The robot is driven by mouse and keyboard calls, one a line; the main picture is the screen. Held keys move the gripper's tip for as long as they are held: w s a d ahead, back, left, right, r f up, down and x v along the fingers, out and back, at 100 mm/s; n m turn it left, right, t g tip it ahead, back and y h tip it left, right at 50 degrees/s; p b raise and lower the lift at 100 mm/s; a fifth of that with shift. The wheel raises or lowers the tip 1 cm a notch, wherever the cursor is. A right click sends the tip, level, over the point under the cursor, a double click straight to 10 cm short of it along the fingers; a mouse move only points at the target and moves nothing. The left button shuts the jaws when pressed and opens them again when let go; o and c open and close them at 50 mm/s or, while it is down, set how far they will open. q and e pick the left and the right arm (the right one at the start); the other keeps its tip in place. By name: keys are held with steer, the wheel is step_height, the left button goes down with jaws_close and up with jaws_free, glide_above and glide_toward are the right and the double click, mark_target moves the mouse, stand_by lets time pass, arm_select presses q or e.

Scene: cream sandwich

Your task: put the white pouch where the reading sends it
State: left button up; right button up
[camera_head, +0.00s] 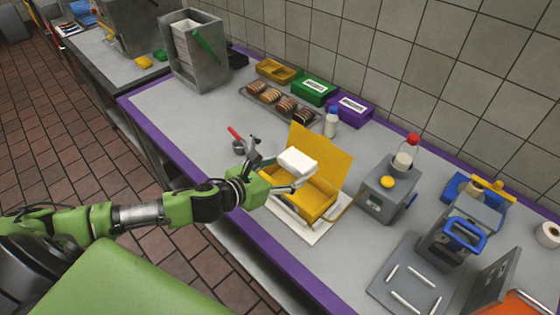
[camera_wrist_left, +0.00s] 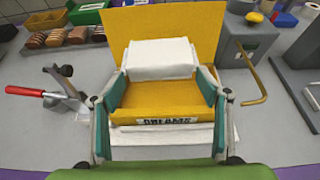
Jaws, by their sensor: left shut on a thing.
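The white pouch (camera_head: 298,161) is held between the fingertips of my left gripper (camera_head: 288,169), which is shut on it. It also shows at the far end of the fingers in the left wrist view (camera_wrist_left: 160,58). The pouch is over the open yellow box (camera_head: 322,207), whose lid stands up behind it. I cannot tell whether the pouch touches the box. The box front has a label (camera_wrist_left: 167,121) that seems to read "CREAMS". The box stands on a white board (camera_head: 312,234). My right gripper is not in view.
A grey device (camera_head: 388,192) with a yellow knob stands right of the box. A red-handled tool (camera_head: 236,136) lies to its left. Behind are a white bottle (camera_head: 331,123), a tray of sandwiches (camera_head: 291,104), and yellow (camera_head: 279,71), green (camera_head: 314,91) and purple (camera_head: 349,110) bins.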

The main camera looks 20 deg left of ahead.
arm_select(q)
steer(key=shift+w+d, duration=0.1)
steer(key=shift+d, duration=0.05)
steer(key=shift+s+d+r, duration=0.2)
steer(key=shift+s+r, duration=0.1)
steer(key=shift+s, duration=0.15)
step_height(320, 180, down, 3)
steer(key=shift+w+f+b, duration=0.1)
steer(key=shift+f+b, duration=0.05)
steer(key=shift+b, duration=0.8)
steer(key=shift+f+b, duration=1.05)
steer(key=shift+f, duration=0.55)
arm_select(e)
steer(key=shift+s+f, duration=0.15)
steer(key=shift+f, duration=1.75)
arm_select(q)
steer(key=shift+a, duration=0.1)
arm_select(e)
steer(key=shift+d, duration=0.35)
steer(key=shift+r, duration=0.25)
